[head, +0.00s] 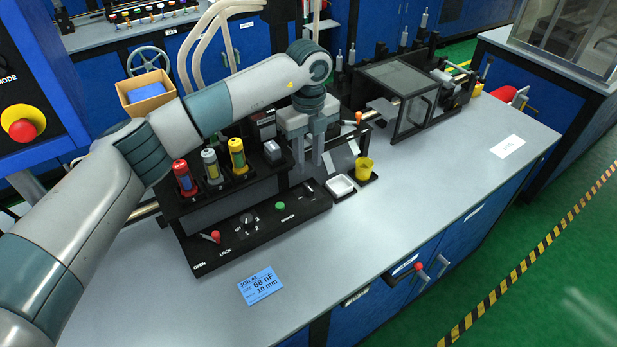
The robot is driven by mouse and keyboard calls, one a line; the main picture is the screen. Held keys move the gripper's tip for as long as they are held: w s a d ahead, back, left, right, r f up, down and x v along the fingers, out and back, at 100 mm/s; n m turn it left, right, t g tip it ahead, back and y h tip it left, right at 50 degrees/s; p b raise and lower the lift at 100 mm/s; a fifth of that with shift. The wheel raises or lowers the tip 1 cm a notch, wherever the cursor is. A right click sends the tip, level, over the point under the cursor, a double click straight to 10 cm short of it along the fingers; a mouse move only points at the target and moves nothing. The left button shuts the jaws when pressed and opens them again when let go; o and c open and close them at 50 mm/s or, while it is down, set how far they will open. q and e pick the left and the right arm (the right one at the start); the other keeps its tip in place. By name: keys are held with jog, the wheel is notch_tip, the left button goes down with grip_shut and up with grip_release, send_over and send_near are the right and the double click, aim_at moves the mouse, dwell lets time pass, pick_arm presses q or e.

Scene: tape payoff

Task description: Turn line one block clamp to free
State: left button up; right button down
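My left gripper (309,164) hangs fingers-down over the back right of the black control panel (245,238). A gap shows between its two fingers, with nothing visible held. An orange-tipped lever (358,117) stands just right of the gripper, on the tape line; I cannot tell whether it is the line one block clamp. The panel carries a red-handled lever (215,236) by the words OPEN and LOCK, a knob (247,218) marked 1 and 2, and a green button (280,206). The gripper hides part of the mechanism behind it. My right gripper is out of view.
Red, grey and yellow cylinders (237,155) stand in a black rack left of the gripper. A clear-windowed black box (412,95) stands farther right. The front right bench top is mostly free.

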aim_at(308, 187)
pick_arm(q)
notch_tip(308, 187, down, 8)
jog(key=shift+f+p, duration=0.1)
jog(key=shift+p, duration=1)
grip_shut()
